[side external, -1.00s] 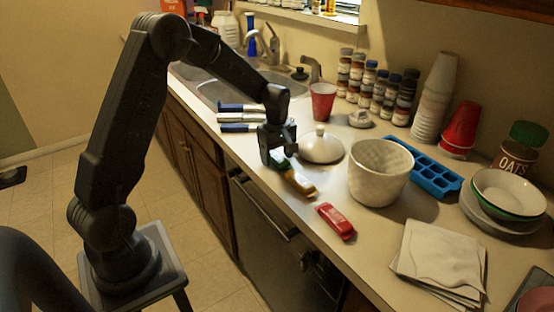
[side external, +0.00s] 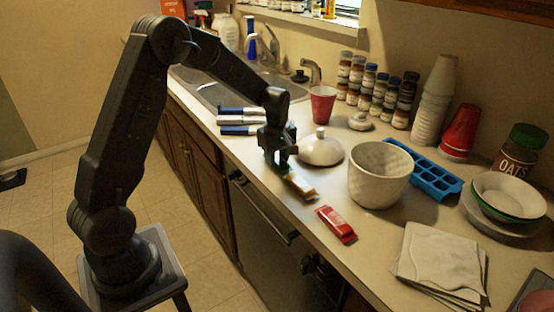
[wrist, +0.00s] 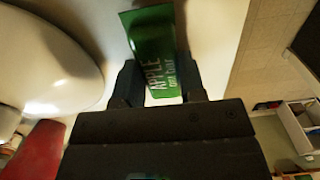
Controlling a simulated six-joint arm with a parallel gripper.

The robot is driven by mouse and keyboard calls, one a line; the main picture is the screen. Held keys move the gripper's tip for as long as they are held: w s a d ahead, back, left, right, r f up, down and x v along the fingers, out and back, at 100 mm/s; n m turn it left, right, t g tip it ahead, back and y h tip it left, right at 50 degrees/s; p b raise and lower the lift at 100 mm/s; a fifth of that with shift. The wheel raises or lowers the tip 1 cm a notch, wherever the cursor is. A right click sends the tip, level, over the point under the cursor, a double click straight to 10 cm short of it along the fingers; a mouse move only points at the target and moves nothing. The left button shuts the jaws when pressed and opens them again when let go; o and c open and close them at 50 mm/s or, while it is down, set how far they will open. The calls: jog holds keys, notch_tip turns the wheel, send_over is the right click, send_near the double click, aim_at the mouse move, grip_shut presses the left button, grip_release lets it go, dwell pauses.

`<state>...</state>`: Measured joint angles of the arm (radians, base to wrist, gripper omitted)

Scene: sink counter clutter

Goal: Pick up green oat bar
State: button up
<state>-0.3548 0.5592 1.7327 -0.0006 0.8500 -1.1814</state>
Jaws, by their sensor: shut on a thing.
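The green oat bar (wrist: 154,42), printed "APPLE oat bar", sits between the two fingers of my gripper (wrist: 158,82) in the wrist view. My gripper is shut on it, with the upper part of the bar reaching out past the fingertips. In the side view my gripper (side external: 282,163) is low over the counter, and only a small patch of the green bar (side external: 286,170) shows beneath it. I cannot tell whether the bar still touches the counter.
A yellow-brown bar (side external: 301,187) lies close beside the gripper, and a red bar (side external: 336,223) lies nearer the front edge. A domed lid (side external: 321,150) and white bowl (side external: 379,177) stand to the right. Blue-and-white handled items (side external: 240,130) lie behind, near the sink (side external: 225,92).

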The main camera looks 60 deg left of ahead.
aim_at(277, 158)
jog(key=shift+r, duration=0.65)
notch_tip(277, 158, up, 3)
jog(key=shift+f, duration=0.1)
jog(key=s+a+r, duration=0.7)
jog(key=s+a, duration=0.1)
jog(key=shift+s, duration=0.15)
jog(key=shift+a, duration=0.1)
